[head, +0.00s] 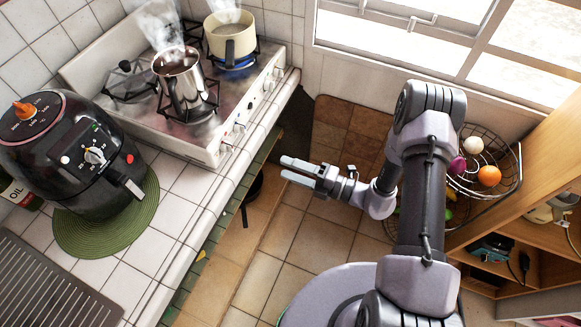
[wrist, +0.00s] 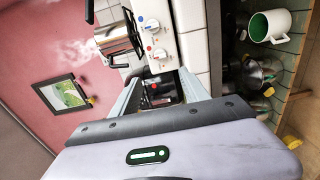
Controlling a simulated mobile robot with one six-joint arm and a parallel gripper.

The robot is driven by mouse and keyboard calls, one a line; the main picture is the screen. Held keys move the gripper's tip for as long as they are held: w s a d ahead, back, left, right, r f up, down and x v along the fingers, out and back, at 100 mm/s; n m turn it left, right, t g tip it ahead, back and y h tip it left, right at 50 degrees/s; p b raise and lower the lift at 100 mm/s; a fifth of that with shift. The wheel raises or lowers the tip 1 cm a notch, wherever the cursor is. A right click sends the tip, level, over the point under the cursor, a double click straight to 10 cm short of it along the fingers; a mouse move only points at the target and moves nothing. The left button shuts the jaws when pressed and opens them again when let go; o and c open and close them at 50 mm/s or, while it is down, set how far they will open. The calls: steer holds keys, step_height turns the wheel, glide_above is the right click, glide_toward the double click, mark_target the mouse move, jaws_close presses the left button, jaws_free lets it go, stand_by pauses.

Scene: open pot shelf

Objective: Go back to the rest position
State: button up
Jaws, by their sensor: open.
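My gripper (head: 287,168) is open and empty, held over the floor in the head view, to the right of the counter edge. Its two fingers point left towards the counter. In the wrist view my gripper (wrist: 168,80) shows from behind, with the stove's control knobs beyond the fingers. Nothing is between the fingers. The arm reaches up from the lower right and bends over to the gripper.
A stove (head: 215,139) bears a steaming steel pot (head: 181,78) and a cream pot (head: 232,42). A black air fryer (head: 75,150) stands on a green mat (head: 107,235). A wire basket (head: 515,165) with produce is behind my arm. Wooden shelves (head: 520,255) stand right.

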stand_by(0.3)
steer(key=s+a+r+n+g+h+b, duration=0.1)
steer(key=s+r+n+g+h+b, duration=0.15)
steer(key=s+r+n+g, duration=0.55)
steer(key=s+a+r+n+g+h+b, duration=0.1)
steer(key=r+n+h+b, duration=0.3)
steer(key=n, duration=0.7)
steer(key=s+d+r+n+t+h+b, duration=0.2)
steer(key=s+d+r+n+t+h, duration=0.1)
steer(key=d+n, duration=0.3)
steer(key=s+d+r+n+t+h+b, duration=0.2)
steer(key=s+d+r+n+t+h, duration=0.2)
steer(key=n, duration=0.7)
steer(key=s+d+t+h, duration=0.1)
steer(key=s+d, duration=0.1)
steer(key=shift+d, duration=0.35)
